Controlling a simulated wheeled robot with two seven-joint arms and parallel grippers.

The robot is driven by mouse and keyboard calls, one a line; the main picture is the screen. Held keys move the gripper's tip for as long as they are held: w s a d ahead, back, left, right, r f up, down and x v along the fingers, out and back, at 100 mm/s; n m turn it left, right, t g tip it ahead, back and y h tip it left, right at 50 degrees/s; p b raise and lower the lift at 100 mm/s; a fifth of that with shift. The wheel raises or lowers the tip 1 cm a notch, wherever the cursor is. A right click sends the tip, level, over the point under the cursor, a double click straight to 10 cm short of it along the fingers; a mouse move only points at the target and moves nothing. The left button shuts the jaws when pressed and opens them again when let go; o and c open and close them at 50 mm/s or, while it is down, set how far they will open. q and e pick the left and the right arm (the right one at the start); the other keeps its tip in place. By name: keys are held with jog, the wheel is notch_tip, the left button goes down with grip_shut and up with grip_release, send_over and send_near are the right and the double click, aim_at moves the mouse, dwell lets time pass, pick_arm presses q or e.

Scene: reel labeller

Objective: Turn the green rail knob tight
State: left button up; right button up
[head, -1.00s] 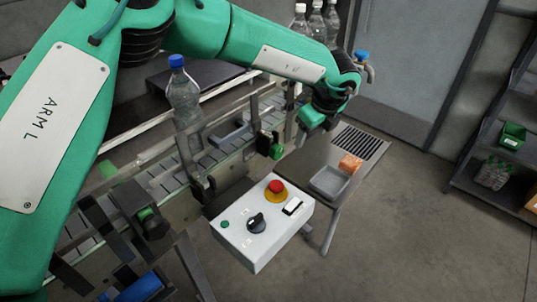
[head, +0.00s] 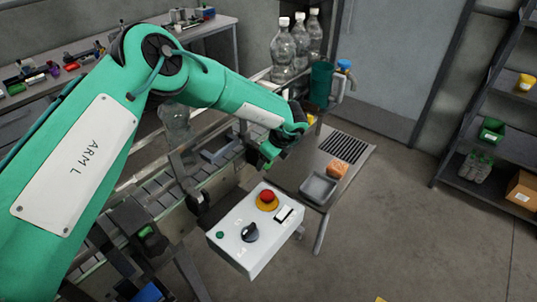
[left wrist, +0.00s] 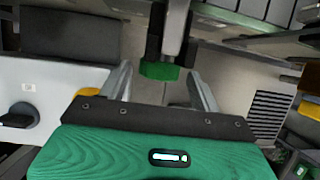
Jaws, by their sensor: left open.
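The green rail knob (left wrist: 160,71) sits on a dark post at the conveyor rail in the left wrist view. My left gripper (left wrist: 160,85) is open, with one pale finger on each side of the knob's position in that view. The knob appears just beyond or level with the fingertips; I cannot tell whether they touch it. In the head view my left gripper (head: 270,153) is at the conveyor's near side, behind the control box, and its green hand hides the knob. My right gripper is not in view.
A white control box (head: 240,243) with a red button, black dial and switch stands close in front. A clear bottle (head: 176,122) stands on the conveyor (head: 165,183), partly behind my left arm. A steel side table (head: 290,172) holds a grey tray (head: 318,188) and an orange block (head: 337,169).

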pick_arm(q)
jog(key=shift+w+a+f, duration=0.15)
jog(key=shift+a+f, duration=0.05)
jog(key=shift+f, duration=0.35)
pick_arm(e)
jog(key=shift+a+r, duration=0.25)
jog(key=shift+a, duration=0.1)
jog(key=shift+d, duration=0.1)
pick_arm(q)
jog(key=c, duration=1)
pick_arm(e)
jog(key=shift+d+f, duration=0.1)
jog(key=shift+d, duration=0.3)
